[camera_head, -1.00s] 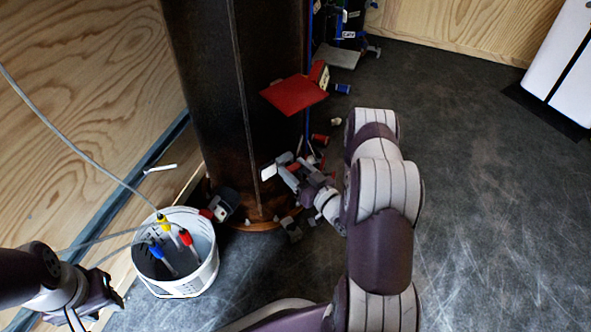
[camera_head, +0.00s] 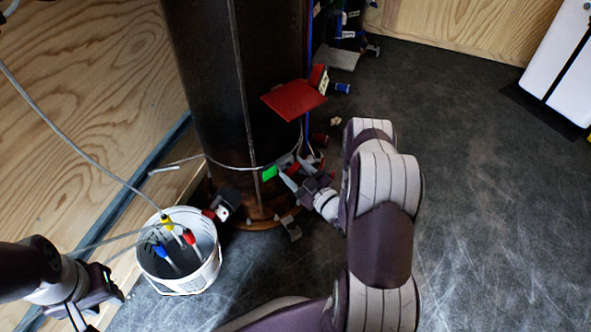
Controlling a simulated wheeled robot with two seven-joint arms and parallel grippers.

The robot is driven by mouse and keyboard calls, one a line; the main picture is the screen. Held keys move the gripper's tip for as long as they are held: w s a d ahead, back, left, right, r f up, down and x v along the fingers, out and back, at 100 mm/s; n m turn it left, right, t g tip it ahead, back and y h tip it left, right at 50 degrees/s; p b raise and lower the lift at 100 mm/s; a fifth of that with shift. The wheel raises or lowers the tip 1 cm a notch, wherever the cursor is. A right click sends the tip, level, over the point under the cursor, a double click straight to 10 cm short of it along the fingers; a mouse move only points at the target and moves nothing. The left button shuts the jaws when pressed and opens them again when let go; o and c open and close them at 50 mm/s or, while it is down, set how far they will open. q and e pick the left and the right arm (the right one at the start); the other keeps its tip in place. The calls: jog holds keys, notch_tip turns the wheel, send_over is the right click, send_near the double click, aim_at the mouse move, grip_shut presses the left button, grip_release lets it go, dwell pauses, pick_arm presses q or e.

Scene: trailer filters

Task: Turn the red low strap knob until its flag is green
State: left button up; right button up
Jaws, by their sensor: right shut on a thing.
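The dark column (camera_head: 225,120) stands upright at the centre of the head view. A thin grey strap (camera_head: 232,167) runs round its lower part and lies against it. A small green flag (camera_head: 269,172) shows at the strap's fastening on the column's front right. My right gripper (camera_head: 289,172) reaches in from the right and is shut on the red low strap knob (camera_head: 292,168) beside the flag. The fingers mostly hide the knob. My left gripper (camera_head: 112,283) hangs at the lower left, away from the column; its jaws are not clear.
A white bucket (camera_head: 205,275) with red, yellow and blue-tipped leads stands left of the column's foot. A red plate (camera_head: 294,100) juts out above my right gripper. Small blue and red parts lie behind it. A white cabinet (camera_head: 560,60) stands far right. The right floor (camera_head: 480,200) is clear.

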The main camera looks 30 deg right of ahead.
dwell(0.4)
jog(key=o, duration=1)
jog(key=shift+o, duration=0.2)
jog(key=shift+s, duration=0.15)
jog(key=shift+s+d+r+p, duration=0.1)
jog(key=shift+s+p, duration=0.25)
jog(key=shift+p, duration=0.05)
jog(key=s+d+p, duration=0.2)
jog(key=s+p, duration=0.2)
jog(key=s, duration=0.7)
jog(key=shift+s+p, duration=0.3)
jog(key=shift+p, duration=0.05)
